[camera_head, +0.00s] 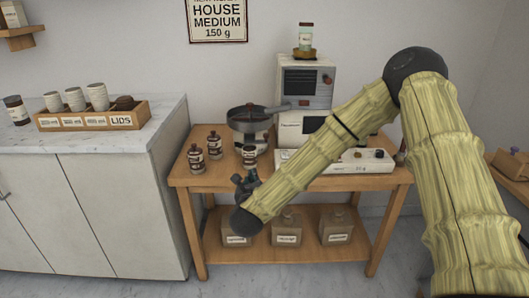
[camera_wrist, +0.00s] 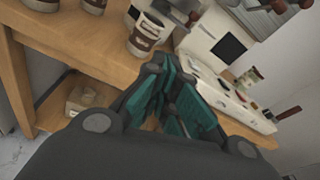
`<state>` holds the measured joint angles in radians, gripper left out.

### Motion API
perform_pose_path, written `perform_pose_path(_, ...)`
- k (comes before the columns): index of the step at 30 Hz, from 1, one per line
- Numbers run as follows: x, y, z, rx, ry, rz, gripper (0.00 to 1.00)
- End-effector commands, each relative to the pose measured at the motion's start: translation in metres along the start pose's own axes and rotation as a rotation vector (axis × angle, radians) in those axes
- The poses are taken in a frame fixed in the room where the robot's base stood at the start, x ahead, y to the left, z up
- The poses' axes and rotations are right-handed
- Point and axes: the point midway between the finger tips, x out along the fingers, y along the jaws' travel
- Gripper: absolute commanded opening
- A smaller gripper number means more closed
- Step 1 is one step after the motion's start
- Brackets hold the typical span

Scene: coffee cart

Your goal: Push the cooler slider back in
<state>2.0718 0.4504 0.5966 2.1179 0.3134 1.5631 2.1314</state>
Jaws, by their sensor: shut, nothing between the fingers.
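The cooler appears to be the dark round pan (camera_head: 247,118) on a pale base, at the middle of the wooden cart. A dark handle sticks out from it to the right. I cannot make out the slider for certain or how far out it stands. In the wrist view, part of a dark handle and metal body (camera_wrist: 193,18) shows at the top edge. My gripper (camera_head: 243,183) is at the cart's front edge, in front of and below the cooler and apart from it. In the wrist view my gripper (camera_wrist: 172,85) is shut and empty, its teal pads together.
A brown-labelled cup (camera_head: 249,157) stands in front of the cooler; two brown bottles (camera_head: 205,150) stand left. A white scale (camera_head: 340,163) and roaster (camera_head: 305,85) are right. A marble counter (camera_head: 75,138) stands left.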

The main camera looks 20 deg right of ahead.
Motion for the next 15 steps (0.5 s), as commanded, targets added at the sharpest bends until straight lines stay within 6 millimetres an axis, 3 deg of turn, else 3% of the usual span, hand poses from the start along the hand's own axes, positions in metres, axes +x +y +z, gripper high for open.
perform_pose_path(6,0.014,-0.023,0.038,0.262,-0.064,-0.099,0.00)
perform_pose_path(15,0.015,-0.028,0.046,0.306,-0.076,-0.114,0.00)
